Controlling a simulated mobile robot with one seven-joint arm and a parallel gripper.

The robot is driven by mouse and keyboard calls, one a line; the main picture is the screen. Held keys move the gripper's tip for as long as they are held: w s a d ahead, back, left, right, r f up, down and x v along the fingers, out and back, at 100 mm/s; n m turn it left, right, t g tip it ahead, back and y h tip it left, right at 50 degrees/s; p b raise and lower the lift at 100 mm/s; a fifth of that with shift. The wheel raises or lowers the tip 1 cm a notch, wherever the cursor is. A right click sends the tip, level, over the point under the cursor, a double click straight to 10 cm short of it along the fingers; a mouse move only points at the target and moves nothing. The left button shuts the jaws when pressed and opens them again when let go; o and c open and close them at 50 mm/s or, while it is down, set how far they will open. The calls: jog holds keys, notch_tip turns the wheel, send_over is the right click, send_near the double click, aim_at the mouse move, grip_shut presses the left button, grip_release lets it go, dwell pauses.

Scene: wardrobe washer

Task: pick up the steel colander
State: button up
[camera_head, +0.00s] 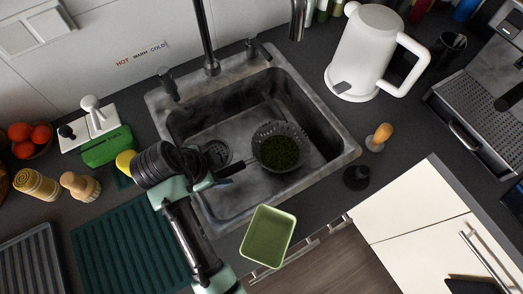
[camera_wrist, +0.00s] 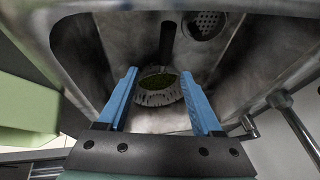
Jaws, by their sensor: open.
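The steel colander (camera_head: 270,157) sits in the sink, right of the drain, with dark green contents inside. A dark handle reaches left from it towards my gripper (camera_head: 215,180). In the wrist view, the colander (camera_wrist: 160,97) shows in the gap between the two blue fingertips of my gripper (camera_wrist: 158,100), with its handle (camera_wrist: 168,42) pointing away at the top. The fingers are spread and hold nothing. I cannot tell how far below them the colander lies. My wrist hides part of the sink's left edge in the head view.
The sink (camera_head: 325,165) has raised walls around the colander. A tap (camera_head: 211,66) and lever (camera_head: 252,48) stand behind it. A green tray (camera_head: 268,236) is at the front edge. A black stopper-like object (camera_head: 356,178) and white kettle (camera_head: 366,60) stand right.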

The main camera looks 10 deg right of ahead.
aim_at(235, 167)
jog(key=x, duration=0.5)
jog(key=shift+w+d+f, duration=0.15)
jog(key=shift+f, duration=0.2)
jog(key=shift+w+x, duration=0.25)
jog(key=shift+x, duration=1.05)
jog(key=shift+w+x, duration=0.25)
jog(key=shift+x, duration=1)
jog(key=shift+r, duration=0.15)
grip_shut()
